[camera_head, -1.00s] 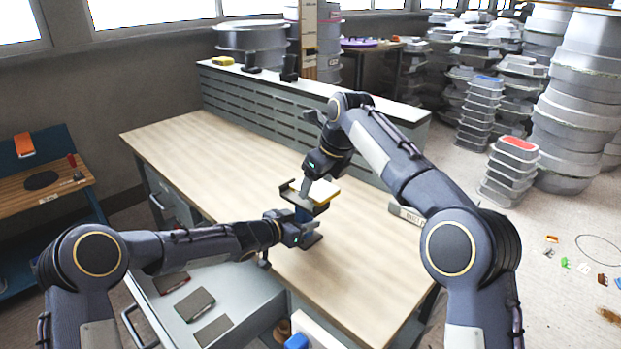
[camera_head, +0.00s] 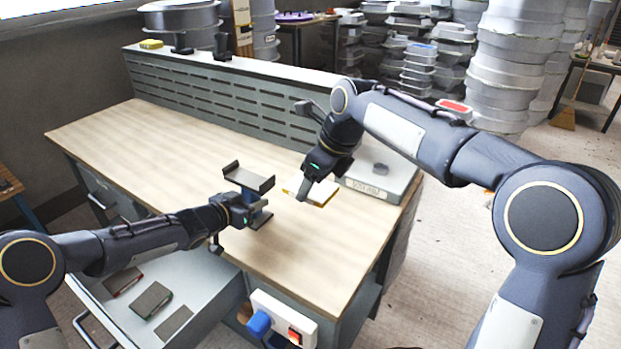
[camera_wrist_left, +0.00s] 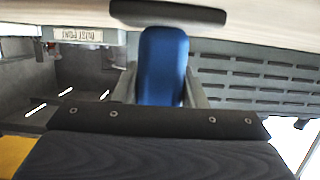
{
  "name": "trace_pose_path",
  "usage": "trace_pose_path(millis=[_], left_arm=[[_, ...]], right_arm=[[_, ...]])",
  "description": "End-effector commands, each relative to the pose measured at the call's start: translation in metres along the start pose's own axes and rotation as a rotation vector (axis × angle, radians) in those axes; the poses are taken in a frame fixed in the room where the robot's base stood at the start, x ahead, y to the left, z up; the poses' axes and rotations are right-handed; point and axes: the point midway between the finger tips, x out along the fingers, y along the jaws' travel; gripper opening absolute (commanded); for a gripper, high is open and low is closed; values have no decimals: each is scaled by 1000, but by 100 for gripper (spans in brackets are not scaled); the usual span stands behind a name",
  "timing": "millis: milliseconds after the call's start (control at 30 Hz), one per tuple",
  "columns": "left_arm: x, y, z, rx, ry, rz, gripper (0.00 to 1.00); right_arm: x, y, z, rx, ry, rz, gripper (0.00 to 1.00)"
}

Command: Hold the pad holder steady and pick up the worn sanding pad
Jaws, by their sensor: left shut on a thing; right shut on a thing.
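The pad holder (camera_head: 248,178) stands on the bench with a dark, empty cradle on top of a blue post. My left gripper (camera_head: 243,208) is shut on that post. In the left wrist view the blue post (camera_wrist_left: 163,65) sits between the fingers, and the dark cradle fills the lower part. My right gripper (camera_head: 306,190) is shut on the worn sanding pad (camera_head: 321,194), a flat pale pad with a yellow edge. The pad is to the right of the holder and apart from it, beside a grey box. Its exact height over the bench is hard to tell.
The grey box (camera_head: 378,180) with a label and a round dark opening stands at the bench's right end. An open drawer (camera_head: 205,300) at the front left holds several dark pads. A slotted panel (camera_head: 230,100) runs along the back. The bench's left half is clear.

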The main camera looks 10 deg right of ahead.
Motion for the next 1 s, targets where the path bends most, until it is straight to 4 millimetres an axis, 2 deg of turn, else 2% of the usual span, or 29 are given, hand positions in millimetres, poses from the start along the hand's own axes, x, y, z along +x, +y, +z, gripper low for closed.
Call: trace_pose_path(millis=[33,67,200,267,533,667,1000], left_arm=[[0,0,0,0,1,0,9],[0,0,0,0,1,0,39],[0,0,0,0,1,0,58],[0,0,0,0,1,0,63],[-1,0,0,0,0,0,63],[-12,-2,0,0,0,-2,63],[-82,-2,-1,1,0,-4,63]], right_arm=[[0,0,0,0,0,0,43],[0,0,0,0,0,0,43],[0,0,0,0,0,0,43],[0,0,0,0,0,0,43],[0,0,1,0,0,0,43],[0,0,1,0,0,0,43],[0,0,1,0,0,0,43]])
